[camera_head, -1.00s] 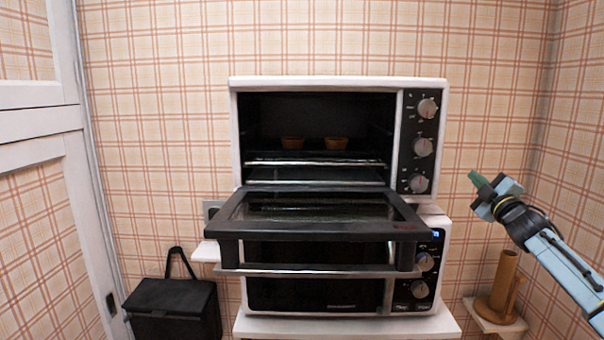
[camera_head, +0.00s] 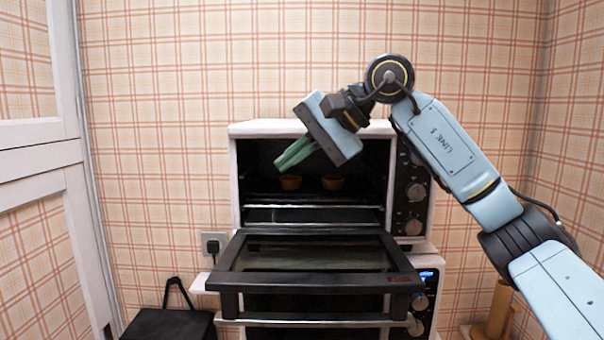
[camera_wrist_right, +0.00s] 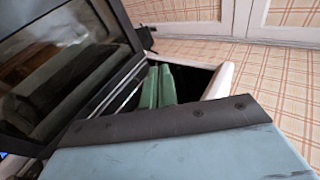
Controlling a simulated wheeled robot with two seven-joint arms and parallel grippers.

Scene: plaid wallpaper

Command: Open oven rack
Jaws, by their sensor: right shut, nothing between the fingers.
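The upper white toaster oven (camera_head: 265,129) has its black glass door (camera_head: 310,280) folded down and open toward me. In the right wrist view the green fingers (camera_wrist_right: 159,88) lie side by side beside the door's glass (camera_wrist_right: 60,65), in front of the dark opening. My left gripper is not in view.
A second oven (camera_head: 427,300) sits below, mostly hidden by the open door. Knobs (camera_head: 414,191) line the upper oven's right side, partly behind my arm. A black bag (camera_head: 170,323) is at lower left, and a brown holder (camera_head: 497,312) at lower right.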

